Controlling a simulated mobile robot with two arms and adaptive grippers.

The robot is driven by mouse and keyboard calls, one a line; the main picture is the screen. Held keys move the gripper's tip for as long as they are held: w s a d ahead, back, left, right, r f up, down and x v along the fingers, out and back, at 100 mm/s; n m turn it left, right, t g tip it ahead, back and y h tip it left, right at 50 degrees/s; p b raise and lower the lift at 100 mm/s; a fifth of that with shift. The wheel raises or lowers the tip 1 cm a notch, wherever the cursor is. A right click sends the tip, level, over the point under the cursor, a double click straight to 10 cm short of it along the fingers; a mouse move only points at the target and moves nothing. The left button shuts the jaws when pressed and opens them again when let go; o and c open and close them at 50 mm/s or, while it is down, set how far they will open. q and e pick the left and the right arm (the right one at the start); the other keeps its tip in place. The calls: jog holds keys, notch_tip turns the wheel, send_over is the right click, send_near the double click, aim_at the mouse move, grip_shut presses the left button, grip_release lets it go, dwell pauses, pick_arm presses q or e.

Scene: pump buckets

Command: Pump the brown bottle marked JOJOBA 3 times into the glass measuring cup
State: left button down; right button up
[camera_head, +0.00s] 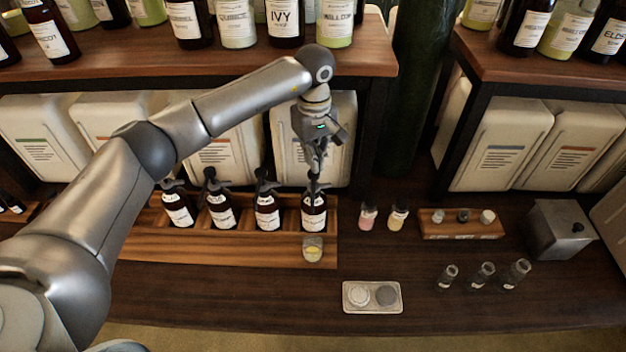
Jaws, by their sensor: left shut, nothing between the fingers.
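Several brown pump bottles with white labels stand upright in a row in a wooden rack. The rightmost brown bottle (314,214) is below my left gripper (316,172); its label is too small to read. My left gripper is shut and empty, pointing down at this bottle's pump head, which it partly hides. I cannot tell whether they touch. A small glass cup (313,249) with yellowish content stands just in front of that bottle. The other brown bottles (267,213) stand to the left. My right gripper is not in view.
The wooden rack (200,247) spans the left of the counter. To the right are two small bottles (368,217), a wooden block with jars (462,232), glass vials (482,275) and a metal box (560,230). A tray (349,302) lies in front. Shelves with bottles overhang behind.

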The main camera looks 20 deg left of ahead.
pick_arm(q)
jog(key=shift+f, duration=0.15)
dwell(0.4)
jog(key=shift+f+b, duration=1.05)
jog(key=shift+b, duration=0.05)
jog(key=shift+r, duration=0.15)
jog(key=shift+s+f+b, duration=0.1)
jog(key=shift+f+b, duration=0.45)
jog(key=shift+f, duration=0.3)
jog(key=shift+r+p, duration=0.6)
jog(key=shift+r, duration=0.75)
